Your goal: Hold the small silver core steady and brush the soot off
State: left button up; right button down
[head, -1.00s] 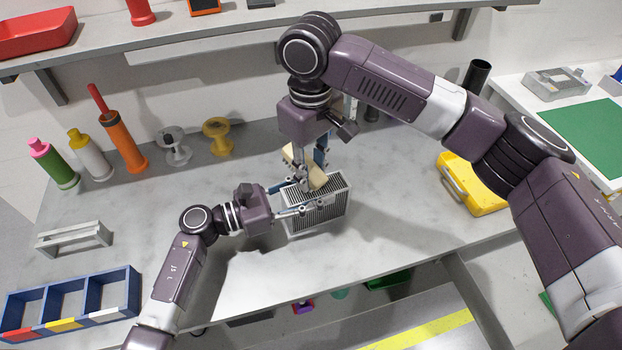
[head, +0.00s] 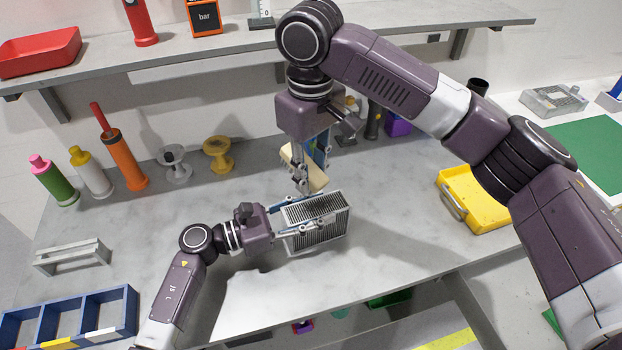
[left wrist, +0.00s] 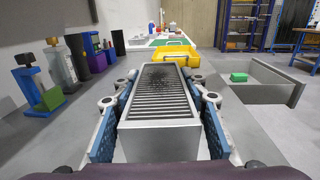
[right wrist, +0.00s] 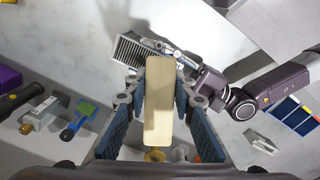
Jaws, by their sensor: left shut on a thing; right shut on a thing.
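The small silver core (head: 322,234) is a finned block low over the grey workbench; I cannot tell whether it touches the top. My left gripper (head: 308,216) is shut on it, one finger along each side. The left wrist view shows the core (left wrist: 160,108) between both fingers, with dark soot on the far part of its fins. My right gripper (head: 301,182) is shut on a cream, block-shaped brush (head: 316,178), tilted above and behind the core.
A yellow tray (head: 447,208) lies to the right. Several bottles, including an orange one (head: 126,160), and two spools stand at the back left. A blue divided bin (head: 136,318) is at the front left.

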dwell(0.6)
jog(key=n, duration=0.3)
jog(key=w+d+r+n+h, duration=0.1)
jog(key=n, duration=0.1)
jog(key=shift+w+d+f+n+t+h, duration=0.35)
jog(key=shift+d+f+n+t, duration=0.25)
jog(key=shift+n, duration=1.55)
jog(key=shift+w+d+f+n+t+h, duration=0.35)
jog(key=shift+d+f+n, duration=0.4)
jog(key=shift+n, duration=1.45)
jog(key=shift+w+d+f+n+t+h, duration=0.35)
jog(key=shift+d+f+n+t, duration=0.3)
jog(key=shift+n, duration=1.5)
jog(key=shift+d, duration=0.1)
jog(key=shift+f, duration=2.35)
jog(key=shift+f, duration=0.8)
